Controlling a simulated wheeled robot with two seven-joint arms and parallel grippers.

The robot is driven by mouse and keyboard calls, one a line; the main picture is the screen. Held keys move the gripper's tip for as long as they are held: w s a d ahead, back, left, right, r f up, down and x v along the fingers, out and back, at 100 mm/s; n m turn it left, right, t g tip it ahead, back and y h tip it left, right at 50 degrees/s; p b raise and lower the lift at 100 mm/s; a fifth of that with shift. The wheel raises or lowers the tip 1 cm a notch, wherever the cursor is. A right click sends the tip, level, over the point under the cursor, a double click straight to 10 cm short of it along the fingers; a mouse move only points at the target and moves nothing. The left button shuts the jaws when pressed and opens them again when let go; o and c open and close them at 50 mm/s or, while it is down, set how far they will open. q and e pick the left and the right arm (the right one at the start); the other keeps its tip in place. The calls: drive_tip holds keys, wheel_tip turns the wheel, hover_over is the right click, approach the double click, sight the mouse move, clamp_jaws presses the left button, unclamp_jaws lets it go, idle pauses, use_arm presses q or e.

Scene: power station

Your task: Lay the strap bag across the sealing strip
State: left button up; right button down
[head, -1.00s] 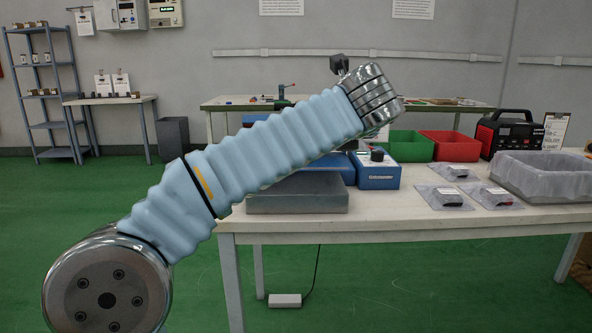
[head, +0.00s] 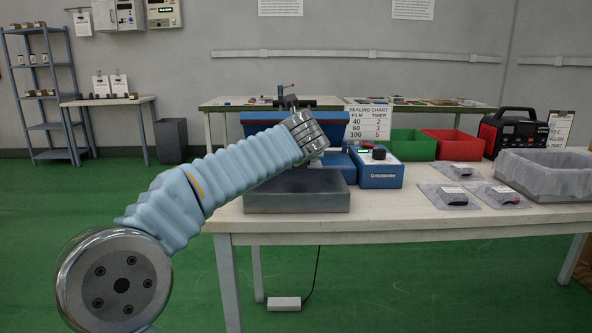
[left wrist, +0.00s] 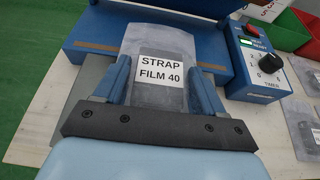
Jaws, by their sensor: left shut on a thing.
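The strap bag (left wrist: 158,45) is a clear grey bag with a white label reading "STRAP FILM 40". My left gripper (left wrist: 160,88) is shut on its near end. The bag's far part overlaps the blue sealer (left wrist: 85,28), whose brown sealing strip (left wrist: 95,47) shows on both sides of it. I cannot tell whether the bag touches the strip. In the head view my left arm hides the gripper and much of the sealer, whose blue upper bar (head: 262,118) is raised. My right gripper is not in view.
A timer box (head: 378,168) with a black knob stands right of the sealer. A grey metal block (head: 297,201) is in front. Several bagged parts (head: 447,195), a lined bin (head: 548,172), and green (head: 412,143) and red (head: 455,143) bins are farther right.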

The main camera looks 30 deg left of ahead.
sight(296, 180)
use_arm(q)
drive_tip(key=f, duration=0.1)
drive_tip(key=a+f+b, duration=0.1)
drive_tip(key=f, duration=0.1)
drive_tip(key=shift+w+f, duration=0.2)
drive_tip(key=shift+f, duration=0.1)
drive_tip(key=shift+d+f, duration=0.1)
drive_tip(key=shift+f, duration=0.15)
drive_tip(key=shift+f, duration=0.2)
drive_tip(key=o, duration=1)
drive_tip(key=shift+r, duration=0.15)
drive_tip(key=shift+s+d+r, duration=0.1)
drive_tip(key=shift+s+r, duration=0.05)
drive_tip(key=v, duration=1.1)
drive_tip(key=shift+s+d+r, duration=0.1)
drive_tip(key=shift+s+d, duration=0.1)
drive_tip(key=shift+s, duration=0.05)
